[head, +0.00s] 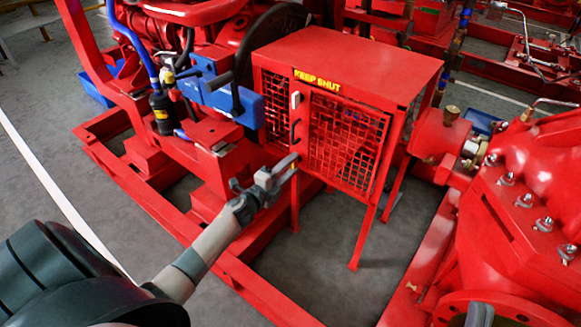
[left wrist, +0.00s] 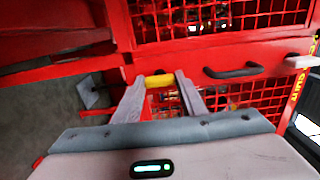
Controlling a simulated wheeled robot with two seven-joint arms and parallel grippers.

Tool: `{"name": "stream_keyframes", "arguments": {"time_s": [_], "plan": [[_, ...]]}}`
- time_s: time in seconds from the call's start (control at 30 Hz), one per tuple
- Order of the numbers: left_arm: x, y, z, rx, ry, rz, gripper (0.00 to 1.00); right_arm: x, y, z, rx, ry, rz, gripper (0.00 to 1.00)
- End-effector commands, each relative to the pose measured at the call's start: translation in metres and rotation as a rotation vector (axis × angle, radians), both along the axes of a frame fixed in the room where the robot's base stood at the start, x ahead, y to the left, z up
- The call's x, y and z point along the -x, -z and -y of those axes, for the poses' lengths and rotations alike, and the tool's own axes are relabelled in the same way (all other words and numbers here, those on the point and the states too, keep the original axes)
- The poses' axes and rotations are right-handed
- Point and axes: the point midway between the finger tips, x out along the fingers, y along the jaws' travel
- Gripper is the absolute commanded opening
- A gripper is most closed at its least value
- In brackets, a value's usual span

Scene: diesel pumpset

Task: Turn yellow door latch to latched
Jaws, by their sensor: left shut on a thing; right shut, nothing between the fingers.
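The red guard cabinet (head: 350,60) has a mesh door (head: 345,145) that looks closed against its frame. The yellow latch (left wrist: 160,81) is low on the door edge, and in the left wrist view it lies crosswise between my fingertips. My left gripper (head: 287,168) reaches it from the front left; it also shows in the left wrist view (left wrist: 158,88), shut on the latch. In the head view my fingers mostly hide the latch. What looks like my right gripper (head: 480,312) shows only as grey fingertips at the bottom edge, shut and empty, away from the door.
A black handle (left wrist: 233,71) is on the door close to my left fingers. Red base rails (head: 235,270) run under my left arm. Red pump casing (head: 530,170) stands at right.

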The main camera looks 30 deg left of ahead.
Motion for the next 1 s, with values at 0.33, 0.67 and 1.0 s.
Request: {"name": "stream_keyframes", "arguments": {"time_s": [0.33, 0.67, 1.0], "plan": [[0.0003, 0.0009, 0.0006, -0.015, 0.001, 0.0, 0.15, 0.0013, 0.0002, -0.0003, 0.002, -0.005, 0.002, 0.0], [0.0002, 0.0006, 0.0004, -0.013, 0.0, 0.0, 0.56, 0.002, 0.0009, -0.0008, 0.006, -0.009, 0.002, 0.0], [0.0057, 0.0003, 0.0, -0.012, 0.0, 0.0, 0.56, 0.0014, -0.0001, -0.0014, 0.003, -0.007, -0.004, 0.0]]}}
